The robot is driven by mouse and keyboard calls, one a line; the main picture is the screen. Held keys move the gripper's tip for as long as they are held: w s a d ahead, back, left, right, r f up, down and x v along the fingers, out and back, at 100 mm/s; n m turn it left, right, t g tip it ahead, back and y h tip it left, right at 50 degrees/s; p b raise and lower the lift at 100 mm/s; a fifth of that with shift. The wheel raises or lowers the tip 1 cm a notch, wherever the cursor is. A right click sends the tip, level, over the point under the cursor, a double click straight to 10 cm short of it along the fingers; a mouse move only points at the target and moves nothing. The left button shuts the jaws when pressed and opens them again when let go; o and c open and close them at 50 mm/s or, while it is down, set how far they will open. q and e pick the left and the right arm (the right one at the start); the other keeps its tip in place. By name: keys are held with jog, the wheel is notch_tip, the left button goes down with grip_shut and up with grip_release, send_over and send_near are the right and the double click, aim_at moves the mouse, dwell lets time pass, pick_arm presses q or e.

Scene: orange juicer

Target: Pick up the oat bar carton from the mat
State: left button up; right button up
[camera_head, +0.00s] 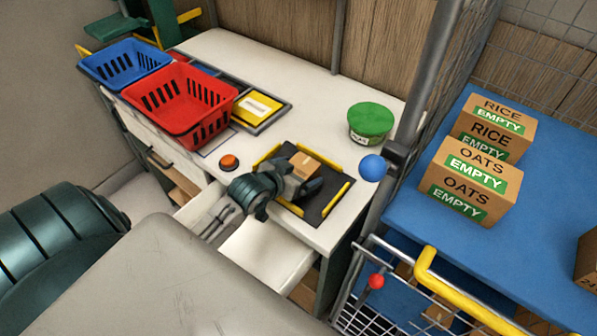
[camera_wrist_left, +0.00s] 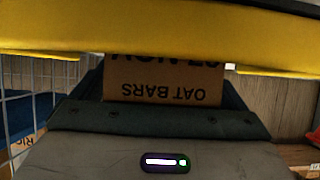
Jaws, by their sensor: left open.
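The oat bar carton (camera_head: 306,162) is a small brown box on the dark mat (camera_head: 326,208), which has yellow edge strips, on the white counter. My left gripper (camera_head: 302,181) is open and low over the mat, right at the carton, and hides its near part. In the left wrist view the carton (camera_wrist_left: 165,88) shows upside-down "OAT BARS" lettering, beyond the gripper body and between its dark sides. I cannot tell whether the fingers touch it. My right gripper is not in view.
A red basket (camera_head: 184,117) and a blue basket (camera_head: 115,62) stand at the counter's left. Open drawers (camera_head: 268,256) jut out below. A grey post (camera_head: 416,100) rises at the right.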

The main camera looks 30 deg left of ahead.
pick_arm(q)
jog(key=shift+w+f, duration=0.1)
jog(key=c, duration=1.1)
jog(key=shift+c, duration=0.4)
